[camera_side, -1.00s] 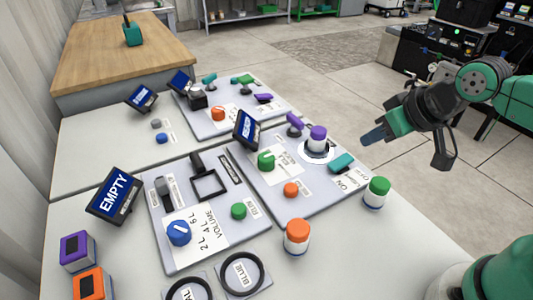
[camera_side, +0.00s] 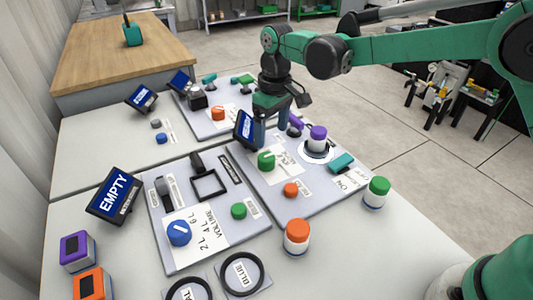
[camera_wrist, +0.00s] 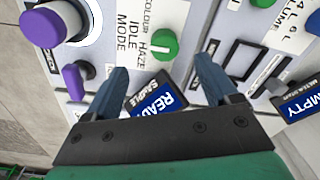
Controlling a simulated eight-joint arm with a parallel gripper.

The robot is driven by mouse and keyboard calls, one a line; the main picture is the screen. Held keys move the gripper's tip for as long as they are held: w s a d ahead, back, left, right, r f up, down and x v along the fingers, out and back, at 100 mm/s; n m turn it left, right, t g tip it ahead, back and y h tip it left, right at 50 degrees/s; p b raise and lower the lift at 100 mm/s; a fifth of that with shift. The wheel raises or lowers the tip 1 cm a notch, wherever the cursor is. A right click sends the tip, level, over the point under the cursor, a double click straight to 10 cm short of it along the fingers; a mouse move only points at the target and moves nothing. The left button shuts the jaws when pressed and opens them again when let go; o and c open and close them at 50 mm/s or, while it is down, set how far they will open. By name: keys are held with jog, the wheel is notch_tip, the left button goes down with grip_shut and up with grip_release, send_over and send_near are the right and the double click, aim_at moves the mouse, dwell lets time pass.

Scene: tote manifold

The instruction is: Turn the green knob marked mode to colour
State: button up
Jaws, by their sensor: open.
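The green knob (camera_side: 265,160) sits on a white label on the middle grey panel. In the wrist view the green knob (camera_wrist: 166,44) has a pale line across it, and the label (camera_wrist: 150,20) beside it reads colour, haze, idle and mode. My gripper (camera_side: 271,138) is above the panel, just behind the knob in the side view. In the wrist view my gripper (camera_wrist: 162,68) has its blue fingers apart, with the knob beyond the gap between the tips. The fingers hold nothing and look clear of the knob.
A screen (camera_side: 246,130) reading ready stands close beside my fingers. A purple-capped container (camera_side: 317,138), a purple lever (camera_side: 295,121), an orange button (camera_side: 291,190) and a teal switch (camera_side: 341,162) share the panel. A left panel carries a blue knob (camera_side: 179,233).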

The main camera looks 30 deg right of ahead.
aim_at(268, 157)
jog(key=shift+w+a+f, duration=0.2)
jog(key=shift+a+f, duration=0.1)
jog(key=shift+f, duration=0.45)
jog(key=shift+a+f, duration=0.1)
jog(key=shift+f, duration=2.6)
grip_shut()
